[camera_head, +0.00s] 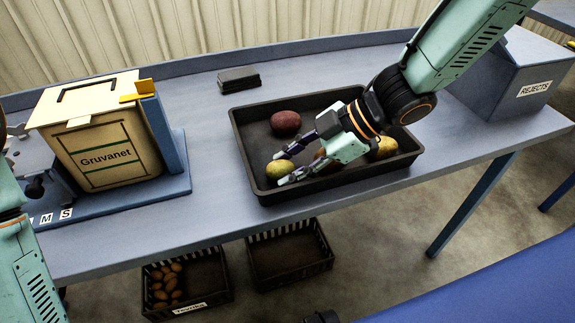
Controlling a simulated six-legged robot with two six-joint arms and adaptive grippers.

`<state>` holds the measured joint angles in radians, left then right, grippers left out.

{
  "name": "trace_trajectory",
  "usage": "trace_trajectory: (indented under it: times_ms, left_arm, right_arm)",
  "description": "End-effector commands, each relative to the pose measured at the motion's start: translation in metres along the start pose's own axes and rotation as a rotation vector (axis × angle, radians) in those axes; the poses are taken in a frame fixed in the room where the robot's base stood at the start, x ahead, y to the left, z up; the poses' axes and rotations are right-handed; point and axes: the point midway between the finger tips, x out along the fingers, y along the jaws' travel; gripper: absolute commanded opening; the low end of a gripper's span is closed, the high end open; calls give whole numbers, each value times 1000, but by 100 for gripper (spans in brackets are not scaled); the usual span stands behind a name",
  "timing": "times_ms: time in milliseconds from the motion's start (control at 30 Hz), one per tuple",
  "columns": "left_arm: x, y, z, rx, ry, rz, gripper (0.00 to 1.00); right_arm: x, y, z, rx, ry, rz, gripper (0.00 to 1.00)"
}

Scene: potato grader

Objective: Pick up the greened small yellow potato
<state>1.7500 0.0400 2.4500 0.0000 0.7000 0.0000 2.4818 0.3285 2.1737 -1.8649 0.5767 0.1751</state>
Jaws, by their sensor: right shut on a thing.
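A small yellow potato with a greenish tint (279,169) is at the near left of the black tray (262,190). My right gripper (281,168) reaches in from the right, with its two fingertips closed on opposite sides of this potato. The potato is low in the tray; I cannot tell whether it touches the tray floor. A red potato (285,122) lies farther back in the tray. Another yellow potato (384,148) lies at the right, partly hidden by my gripper. Part of my left arm shows at the left edge, but its gripper is not visible.
A dark block (239,79) lies behind the tray. A REJECTS bin (510,80) stands at the right. Below are a crate of potatoes (205,303) and an empty crate (290,275).

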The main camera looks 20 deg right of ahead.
Motion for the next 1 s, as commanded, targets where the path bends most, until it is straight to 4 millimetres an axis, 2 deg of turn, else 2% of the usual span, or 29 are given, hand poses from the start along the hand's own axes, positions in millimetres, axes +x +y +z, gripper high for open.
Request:
trace_trajectory:
  times_ms: [33,167,633,1000]
  left_arm:
    - [0,0,0,0,0,0,40]
    - [-8,0,0,0,0,0,40]
    - [-53,0,0,0,0,0,40]
    - [-60,0,0,0,0,0,40]
  right_arm:
    - [1,-1,3,1,-11,-2,6]
    - [-7,2,-5,-1,-11,-1,5]
    - [-59,19,-59,-2,-4,1,5]
    - [-69,22,-69,1,-4,0,5]
